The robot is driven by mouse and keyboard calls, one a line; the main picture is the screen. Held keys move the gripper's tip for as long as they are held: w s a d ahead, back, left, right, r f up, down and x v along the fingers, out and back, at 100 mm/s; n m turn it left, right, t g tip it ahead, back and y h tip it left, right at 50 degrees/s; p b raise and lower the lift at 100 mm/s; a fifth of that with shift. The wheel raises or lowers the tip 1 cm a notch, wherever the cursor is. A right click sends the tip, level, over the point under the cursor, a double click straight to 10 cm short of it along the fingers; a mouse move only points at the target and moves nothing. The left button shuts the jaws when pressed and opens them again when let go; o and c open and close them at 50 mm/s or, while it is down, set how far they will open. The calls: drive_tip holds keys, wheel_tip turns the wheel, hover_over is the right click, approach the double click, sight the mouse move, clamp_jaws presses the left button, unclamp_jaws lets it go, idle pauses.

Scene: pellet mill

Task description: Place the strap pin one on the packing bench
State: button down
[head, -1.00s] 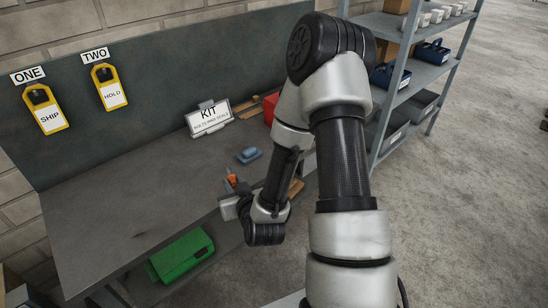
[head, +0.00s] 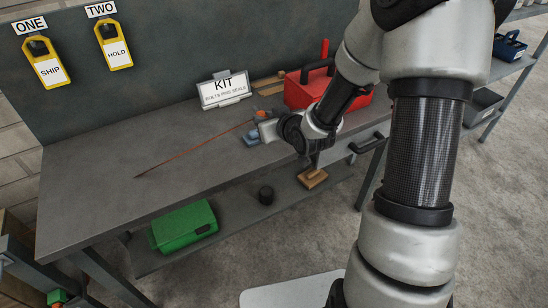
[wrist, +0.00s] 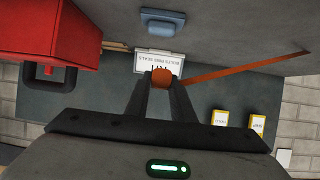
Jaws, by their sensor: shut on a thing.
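My gripper (head: 262,117) is above the back right part of the packing bench (head: 100,170), in front of the KIT sign. It is shut on the strap pin, whose orange head (wrist: 162,78) sits between the fingertips in the wrist view. A long thin orange-red shaft (head: 195,146) runs from the gripper to the left and down over the bench in the head view. In the wrist view it runs to the right. I cannot tell whether its far end touches the benchtop.
A KIT sign (head: 224,89), a small blue block (head: 251,139) and a red toolbox (head: 297,95) are near my gripper. Yellow SHIP (head: 47,68) and HOLD (head: 117,53) tags hang on the back panel. A green case (head: 180,226) is below. The bench's left part is clear.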

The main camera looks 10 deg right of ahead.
drive_tip(key=shift+g, duration=0.3)
drive_tip(key=d+f+b, duration=0.1)
drive_tip(key=f, duration=0.2)
drive_tip(key=w+f+b, duration=0.1)
drive_tip(key=f, duration=0.1)
drive_tip(key=w+d+f+b, duration=0.1)
drive_tip(key=f, duration=0.2)
drive_tip(key=shift+d+f, duration=0.35)
drive_tip(key=shift+f+b, duration=0.1)
drive_tip(key=shift+b, duration=0.3)
drive_tip(key=shift+f, duration=0.15)
drive_tip(key=c, duration=1.5)
unclamp_jaws()
drive_tip(key=shift+c, duration=0.2)
